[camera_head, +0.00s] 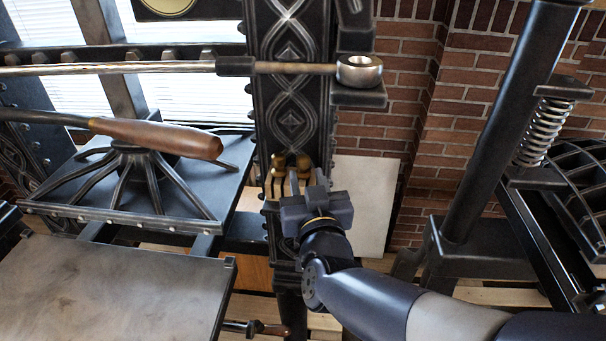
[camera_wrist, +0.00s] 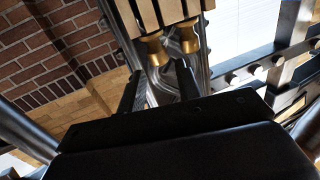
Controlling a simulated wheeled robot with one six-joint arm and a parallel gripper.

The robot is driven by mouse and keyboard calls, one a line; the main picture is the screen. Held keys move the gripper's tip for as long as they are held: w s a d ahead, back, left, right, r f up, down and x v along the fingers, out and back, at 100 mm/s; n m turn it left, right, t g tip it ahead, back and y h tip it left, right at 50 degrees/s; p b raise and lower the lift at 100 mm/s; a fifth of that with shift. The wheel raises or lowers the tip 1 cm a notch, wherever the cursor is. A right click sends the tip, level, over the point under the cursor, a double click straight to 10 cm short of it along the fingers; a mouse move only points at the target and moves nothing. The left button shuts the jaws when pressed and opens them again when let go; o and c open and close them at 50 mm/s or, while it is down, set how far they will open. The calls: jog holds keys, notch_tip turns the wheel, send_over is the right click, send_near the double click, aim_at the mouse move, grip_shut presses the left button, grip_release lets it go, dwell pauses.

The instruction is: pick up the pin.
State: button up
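Two brass knob-topped pieces stand side by side against the black ornamented press column. The left one (camera_head: 279,162) and the right one (camera_head: 303,162) look alike; I cannot tell which is the pin. Both brass pieces, one (camera_wrist: 153,50) and the other (camera_wrist: 188,38), also show in the wrist view, just beyond my fingertips. My gripper (camera_head: 305,180) is right in front of and slightly below them. In the wrist view its two fingers (camera_wrist: 160,78) are apart, with a gap between them. The fingers partly hide the lower ends of the brass pieces.
A long metal bar with a round end (camera_head: 359,71) crosses above the brass pieces. A brown wooden handle (camera_head: 165,137) lies over the press plate at left. A flat metal bed (camera_head: 105,290) is below. Another press with a spring (camera_head: 541,132) stands at right. A brick wall is behind.

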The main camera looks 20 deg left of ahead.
jog(key=p+x, duration=0.2)
jog(key=x, duration=0.4)
jog(key=shift+w+f, duration=0.1)
jog(key=shift+w, duration=0.2)
grip_shut()
notch_tip(320, 180, up, 10)
jog(key=shift+r+p, duration=0.15)
jog(key=shift+p, duration=0.15)
notch_tip(320, 180, up, 5)
jog(key=p, duration=0.5)
send_over(304, 164)
jog(key=w, duration=0.1)
jog(key=shift+a+r, duration=0.15)
jog(key=shift+a, duration=0.15)
dwell(0.5)
